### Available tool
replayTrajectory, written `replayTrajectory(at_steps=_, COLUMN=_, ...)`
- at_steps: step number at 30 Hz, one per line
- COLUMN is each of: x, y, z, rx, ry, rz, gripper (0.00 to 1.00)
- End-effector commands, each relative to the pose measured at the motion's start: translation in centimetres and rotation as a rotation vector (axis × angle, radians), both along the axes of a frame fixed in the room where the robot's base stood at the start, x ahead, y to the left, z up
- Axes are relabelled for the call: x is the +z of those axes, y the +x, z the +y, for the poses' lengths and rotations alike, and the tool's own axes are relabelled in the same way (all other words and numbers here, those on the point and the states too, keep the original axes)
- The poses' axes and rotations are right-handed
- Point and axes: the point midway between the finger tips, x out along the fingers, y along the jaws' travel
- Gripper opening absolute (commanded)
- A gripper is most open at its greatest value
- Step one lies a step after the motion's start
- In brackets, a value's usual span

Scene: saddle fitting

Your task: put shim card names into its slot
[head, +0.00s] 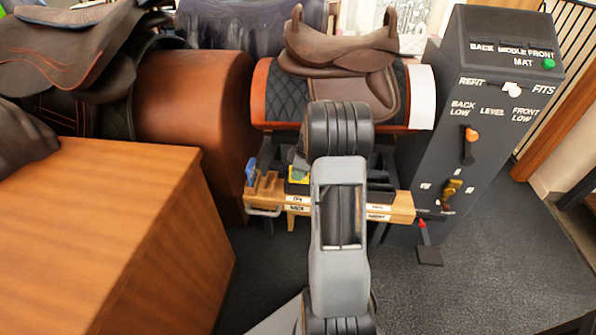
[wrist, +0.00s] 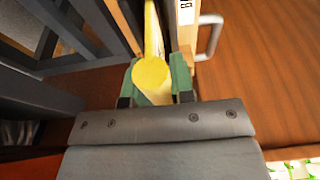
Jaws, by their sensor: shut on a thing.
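My gripper (wrist: 156,97) is shut on a yellow piece (wrist: 154,74) with a rounded end, with green (wrist: 181,73) showing on both sides of it. In the head view a small yellow and green patch (head: 299,174) shows beside my arm, above the wooden rack (head: 265,205). My arm hides much of the rack's middle. The rack has labels on its front and dark slots on top. I cannot read a card's name or tell which slot matches it. In the wrist view the rack's edge (wrist: 186,32) runs close to the yellow piece.
A blue piece (head: 250,172) stands at the rack's left end, above a metal handle (head: 263,212). A brown saddle (head: 340,55) sits on a stand behind. A dark control post (head: 470,130) with levers stands right. A wooden cabinet (head: 90,240) fills the left front.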

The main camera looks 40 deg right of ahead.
Motion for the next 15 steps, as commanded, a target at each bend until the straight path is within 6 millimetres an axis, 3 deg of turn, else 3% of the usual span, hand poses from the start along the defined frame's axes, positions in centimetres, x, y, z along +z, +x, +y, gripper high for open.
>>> replayTrajectory(at_steps=11, x=-0.27, y=0.00, z=0.00, rx=0.000, ry=0.000, rz=0.000, gripper=0.00)
replayTrajectory(at_steps=12, x=-0.27, y=0.00, z=0.00, rx=0.000, ry=0.000, rz=0.000, gripper=0.25)
replayTrajectory(at_steps=15, x=-0.26, y=0.00, z=0.00, rx=0.000, ry=0.000, rz=0.000, gripper=0.34)
